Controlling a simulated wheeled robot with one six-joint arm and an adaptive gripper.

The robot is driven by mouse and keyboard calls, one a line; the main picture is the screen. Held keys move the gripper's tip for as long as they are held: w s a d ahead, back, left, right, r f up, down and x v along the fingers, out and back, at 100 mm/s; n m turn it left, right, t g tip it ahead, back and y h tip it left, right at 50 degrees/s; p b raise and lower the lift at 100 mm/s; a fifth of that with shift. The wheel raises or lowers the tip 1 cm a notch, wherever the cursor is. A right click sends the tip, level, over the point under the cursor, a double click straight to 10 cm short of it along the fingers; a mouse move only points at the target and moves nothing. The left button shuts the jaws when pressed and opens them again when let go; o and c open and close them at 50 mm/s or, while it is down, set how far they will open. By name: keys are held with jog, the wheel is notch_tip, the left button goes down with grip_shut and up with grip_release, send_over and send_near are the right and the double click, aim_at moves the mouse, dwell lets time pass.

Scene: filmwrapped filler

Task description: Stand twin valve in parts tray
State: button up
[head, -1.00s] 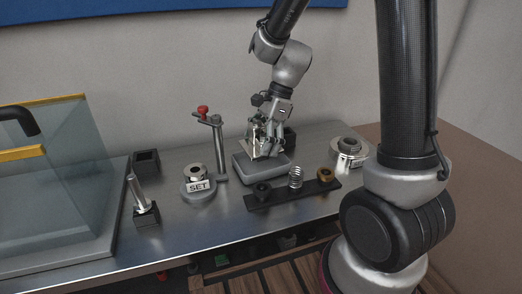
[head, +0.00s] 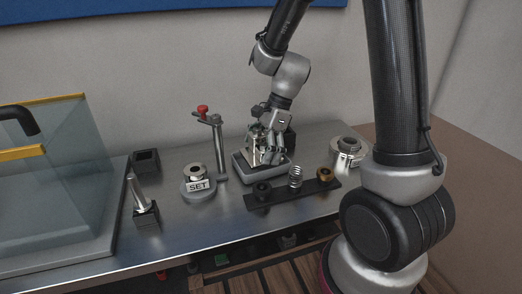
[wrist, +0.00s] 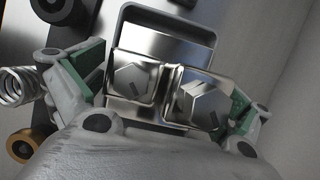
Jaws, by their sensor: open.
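The twin valve (head: 256,148), a silvery block with two hexagonal caps, stands upright in the grey parts tray (head: 239,168). In the wrist view the valve's caps (wrist: 135,80) face the camera, and part of the tray's rim (wrist: 170,10) shows beyond them. My gripper (head: 276,152) is over the tray, at the right side of the valve in the head view. In the wrist view my gripper (wrist: 163,88) is open, with one green-padded finger on each side of the valve. The valve's underside is hidden, and whether the pads touch it is unclear.
A post with a red knob (head: 203,109) and a round piece on a SET base (head: 198,190) stand left of the tray. A dark strip (head: 280,196) with a spring (head: 296,177) lies in front. A metal ring part (head: 350,148) is to the right.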

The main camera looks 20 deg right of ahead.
jog(key=s+v, duration=0.1)
jog(key=v, duration=1.1)
jog(key=s+d+r+n+t+h, duration=0.2)
jog(key=s+d+n, duration=0.3)
jog(key=s+n, duration=0.3)
jog(key=s+d+r+n+t+h, duration=0.2)
jog(key=s+d+r+n+t, duration=0.1)
jog(key=s+n, duration=0.5)
jog(key=shift+s+d+r+n, duration=0.4)
jog(key=shift+s+d+r, duration=0.6)
jog(key=shift+d, duration=0.4)
jog(key=shift+s+f, duration=0.1)
